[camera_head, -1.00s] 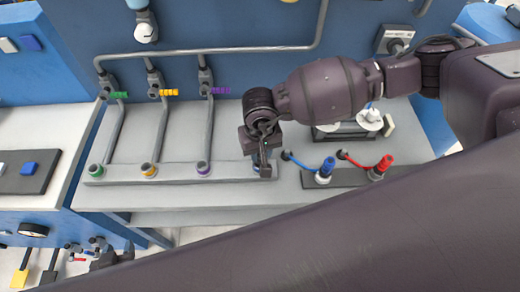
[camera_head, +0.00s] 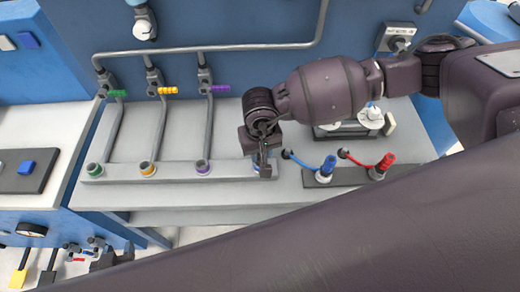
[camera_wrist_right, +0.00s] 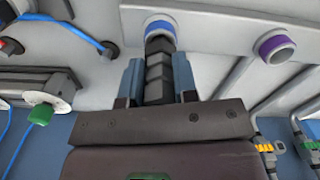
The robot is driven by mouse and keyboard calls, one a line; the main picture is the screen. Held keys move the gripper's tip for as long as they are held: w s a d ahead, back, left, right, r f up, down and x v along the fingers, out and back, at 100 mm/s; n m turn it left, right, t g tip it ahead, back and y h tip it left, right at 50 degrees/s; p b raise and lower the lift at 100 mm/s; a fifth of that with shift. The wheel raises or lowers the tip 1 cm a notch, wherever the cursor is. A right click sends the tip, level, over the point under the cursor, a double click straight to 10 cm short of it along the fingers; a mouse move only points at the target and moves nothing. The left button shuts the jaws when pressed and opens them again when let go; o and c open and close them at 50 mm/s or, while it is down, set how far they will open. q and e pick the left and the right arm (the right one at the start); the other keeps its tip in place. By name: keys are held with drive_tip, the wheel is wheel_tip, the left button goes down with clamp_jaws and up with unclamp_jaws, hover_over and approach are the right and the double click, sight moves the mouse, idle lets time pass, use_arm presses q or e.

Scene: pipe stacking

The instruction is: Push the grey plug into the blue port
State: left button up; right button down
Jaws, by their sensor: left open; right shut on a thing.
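My right gripper (camera_head: 263,165) is over the right end of the grey port bar. In the right wrist view its two fingers (camera_wrist_right: 158,82) are shut on the dark grey, ribbed plug (camera_wrist_right: 158,78). The plug's far end meets the blue port (camera_wrist_right: 160,24), lined up with its ring. The blue ring still shows around the plug's tip; I cannot tell how deep the tip sits. In the head view the gripper hides most of the plug and port. My left gripper is not in view; a large arm link of mine crosses the foreground.
Green (camera_head: 94,169), yellow (camera_head: 147,169) and purple (camera_head: 202,167) ports line the bar to the left. Blue (camera_head: 328,164) and red (camera_head: 386,162) cable plugs stand in a dark block to the right. Pipes with coloured valve handles rise behind the bar.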

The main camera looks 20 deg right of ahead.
drive_tip(key=shift+f+b, duration=0.55)
drive_tip(key=shift+f, duration=0.05)
drive_tip(key=shift+r, duration=0.1)
drive_tip(key=c, duration=0.8)
unclamp_jaws()
wheel_tip(320, 180, up, 10)
drive_tip(key=shift+f, duration=0.2)
drive_tip(key=shift+r, duration=0.6)
